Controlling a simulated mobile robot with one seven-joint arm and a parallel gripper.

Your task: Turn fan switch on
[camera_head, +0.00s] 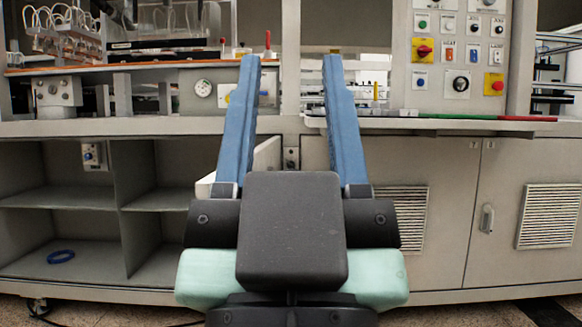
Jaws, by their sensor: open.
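A grey control panel (436,100) stands at the upper right, with several buttons, knobs and rocker switches. It carries an orange rocker switch (449,55), a blue one (472,53), a black rotary knob (461,84) and a red knob on a yellow plate (424,50). The labels are too small to read, so I cannot tell which is the fan switch. My gripper (291,60) is in the middle of the view, its two long blue fingers wide apart, with nothing held between them. It is left of the panel and apart from it in the picture.
A long grey bench (60,129) spans the view, with open shelves below left and vented cabinet doors (510,155) below right. A blue ring (61,256) lies on a lower shelf. A ledge with a green and red strip (470,117) juts out below the panel.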

